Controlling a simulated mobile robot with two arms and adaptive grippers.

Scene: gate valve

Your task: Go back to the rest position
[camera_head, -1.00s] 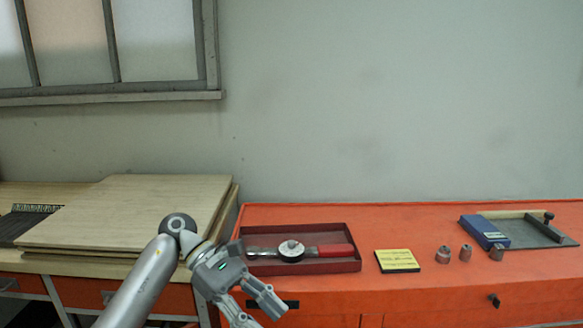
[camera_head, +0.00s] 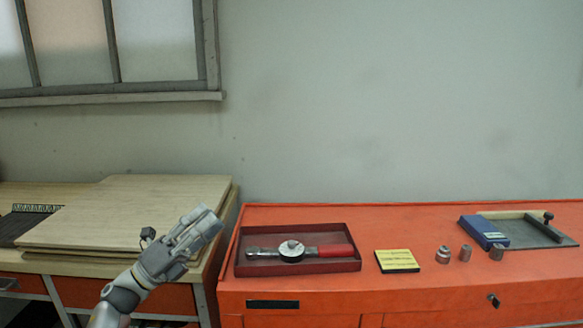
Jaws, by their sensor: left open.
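My left gripper (camera_head: 201,228) is in the lower left of the head view, raised in front of the wooden boards, its fingers pointing up and to the right. It is open and I see nothing held in it. It is apart from the dark red tray (camera_head: 298,268), which stands to its right on the orange cabinet. A torque wrench (camera_head: 292,250) with a round dial and a red handle lies in the tray. My right gripper is not in view.
On the orange cabinet (camera_head: 400,220) are a yellow pad (camera_head: 397,261), several metal sockets (camera_head: 465,252), a blue box (camera_head: 484,232) and a grey plate with a bar (camera_head: 530,229). Stacked wooden boards (camera_head: 130,205) lie on the bench at left. A wall and a window (camera_head: 110,45) stand behind.

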